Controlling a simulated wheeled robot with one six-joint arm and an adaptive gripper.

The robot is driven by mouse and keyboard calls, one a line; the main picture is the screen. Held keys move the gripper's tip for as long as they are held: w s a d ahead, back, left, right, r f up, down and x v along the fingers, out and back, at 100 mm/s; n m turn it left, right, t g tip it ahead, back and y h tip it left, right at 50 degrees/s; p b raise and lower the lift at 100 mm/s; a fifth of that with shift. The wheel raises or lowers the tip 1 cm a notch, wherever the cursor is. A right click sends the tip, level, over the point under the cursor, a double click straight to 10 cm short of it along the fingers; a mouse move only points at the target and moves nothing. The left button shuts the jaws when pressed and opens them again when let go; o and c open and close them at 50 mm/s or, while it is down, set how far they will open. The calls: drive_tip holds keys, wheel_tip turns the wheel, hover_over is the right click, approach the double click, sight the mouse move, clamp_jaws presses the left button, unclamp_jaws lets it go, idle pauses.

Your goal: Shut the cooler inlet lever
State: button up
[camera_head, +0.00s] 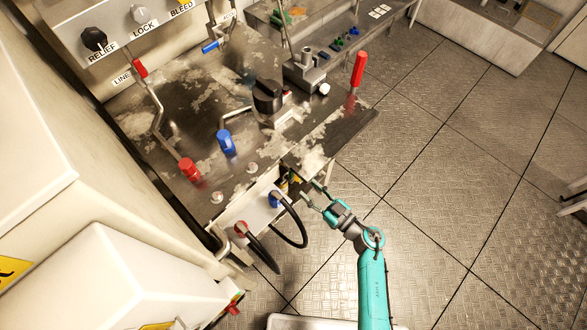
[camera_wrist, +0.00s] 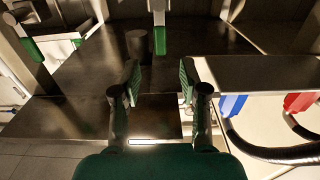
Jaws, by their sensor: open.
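My gripper (camera_head: 316,194) is open and empty off the bench's near right edge, at the end of my teal arm. In the wrist view its fingers (camera_wrist: 158,82) are apart with nothing between them. Beyond them hangs a green-handled lever (camera_wrist: 160,40), and another green handle (camera_wrist: 33,50) is at the left. In the head view are a lever with a red grip (camera_head: 358,69), a blue-capped handle (camera_head: 226,143) and a red-capped handle (camera_head: 189,170). No cooler inlet label is readable, so I cannot tell which handle is that lever.
Blue (camera_head: 275,198) and red (camera_head: 241,229) connectors with black hoses hang beside my gripper, on its left. The worn metal bench (camera_head: 190,100) carries a black knob (camera_head: 268,96). A panel (camera_head: 115,22) with labelled knobs stands behind. Open floor (camera_head: 450,170) lies to the right.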

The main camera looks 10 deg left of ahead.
sight(293, 175)
drive_tip(key=x, duration=0.9)
clamp_jaws()
